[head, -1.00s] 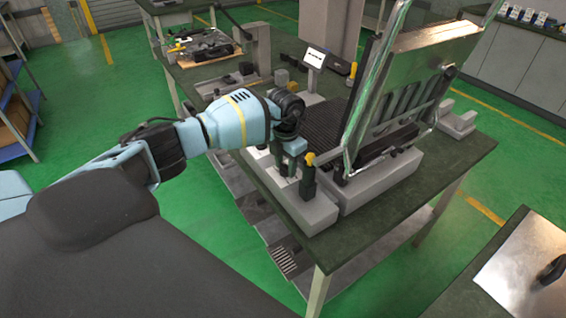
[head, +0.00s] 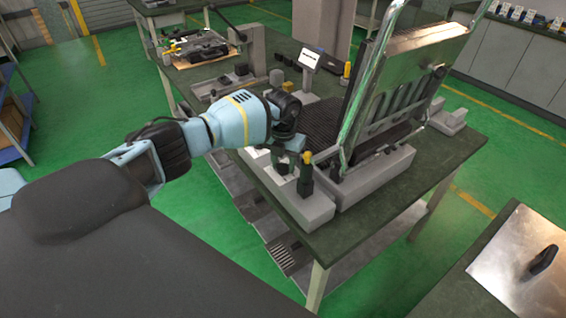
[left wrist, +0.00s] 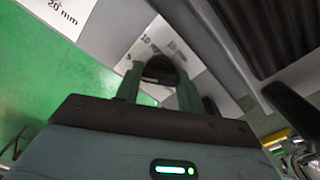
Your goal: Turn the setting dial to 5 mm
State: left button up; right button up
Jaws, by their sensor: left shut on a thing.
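The setting dial is a dark rounded knob (left wrist: 160,70) in the left wrist view. It stands between the two fingers of my left gripper (left wrist: 158,88), which is shut on it. Behind it is a pale scale plate (left wrist: 158,42) with a partly legible mm mark. My right gripper is not in view.
A dark upright handle with a yellow top (head: 306,172) stands just right of my left gripper. The machine's raised lid (head: 420,60) and metal bars (head: 372,85) rise behind it. A small display (head: 310,58) stands farther back. A metal plate (head: 530,250) lies at lower right.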

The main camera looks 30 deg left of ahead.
aim_at(283, 164)
pick_arm(q)
jog(key=o, duration=1)
notch_tip(283, 164, up, 7)
jog(key=shift+r, duration=0.4)
